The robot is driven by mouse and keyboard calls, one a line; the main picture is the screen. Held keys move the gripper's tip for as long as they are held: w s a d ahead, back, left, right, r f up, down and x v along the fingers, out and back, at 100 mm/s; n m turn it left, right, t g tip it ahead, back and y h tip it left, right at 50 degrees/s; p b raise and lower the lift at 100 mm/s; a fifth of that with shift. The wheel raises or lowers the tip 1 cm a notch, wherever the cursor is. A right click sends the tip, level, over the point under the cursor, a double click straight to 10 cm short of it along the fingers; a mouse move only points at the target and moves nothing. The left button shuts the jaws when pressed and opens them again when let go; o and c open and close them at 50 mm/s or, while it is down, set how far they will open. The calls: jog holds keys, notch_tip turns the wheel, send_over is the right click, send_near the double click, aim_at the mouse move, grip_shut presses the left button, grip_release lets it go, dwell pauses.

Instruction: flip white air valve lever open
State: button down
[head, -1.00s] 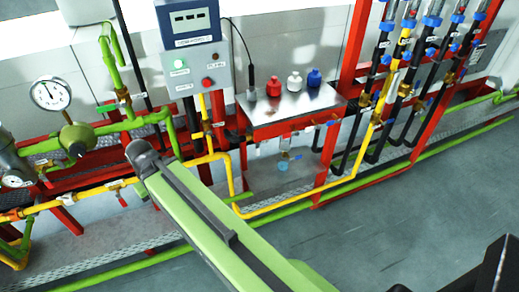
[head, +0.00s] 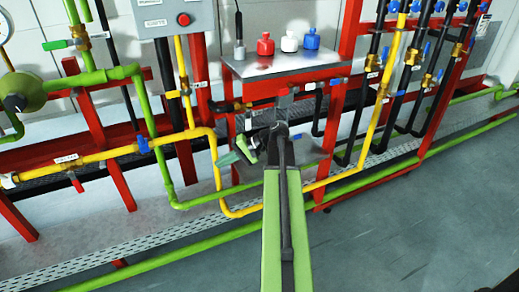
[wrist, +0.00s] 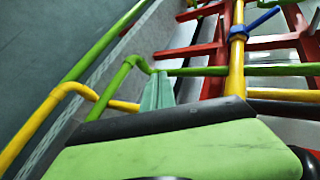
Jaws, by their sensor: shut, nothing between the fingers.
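A small pale lever (head: 384,90) shows on the upright yellow pipe (head: 376,122) at the right of the head view; it looks like the white lever, but it is too small to tell its position. My gripper (head: 238,152) is in front of the lower pipes, left of and lower than that lever and well apart from it. Its green fingers are shut and empty. They also show in the wrist view (wrist: 158,92), pointing at the pipes. The white lever does not clearly show in the wrist view.
A metal shelf (head: 280,64) with red, white and blue bottles stands above my gripper. A blue lever (head: 143,145) sits on the left yellow pipe. Red frame posts and green pipes (head: 150,243) crowd the wall. The grey floor (head: 420,230) at right is clear.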

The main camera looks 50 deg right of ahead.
jog(key=s+d+r+m+t, duration=0.1)
jog(key=s+d+r+t, duration=0.1)
jog(key=s+d, duration=0.3)
jog(key=s+d+r+m+t+h, duration=0.1)
jog(key=s+d+r+t, duration=0.2)
jog(key=d, duration=0.7)
jog(key=s+d+r+m+t, duration=0.2)
jog(key=s+d+r+t, duration=0.1)
jog(key=s+d+r, duration=0.3)
jog(key=shift+s+d+r, duration=0.2)
jog(key=shift+s+d, duration=0.65)
jog(key=shift+d, duration=0.15)
send_near(248, 120)
jog(key=w+d+f, duration=0.2)
jog(key=w+d, duration=0.1)
jog(key=w, duration=0.1)
jog(key=shift+w+a, duration=0.6)
jog(key=shift+a, duration=0.3)
jog(key=shift+w+a, duration=0.55)
jog(key=shift+a, duration=0.35)
jog(key=shift+f, duration=0.1)
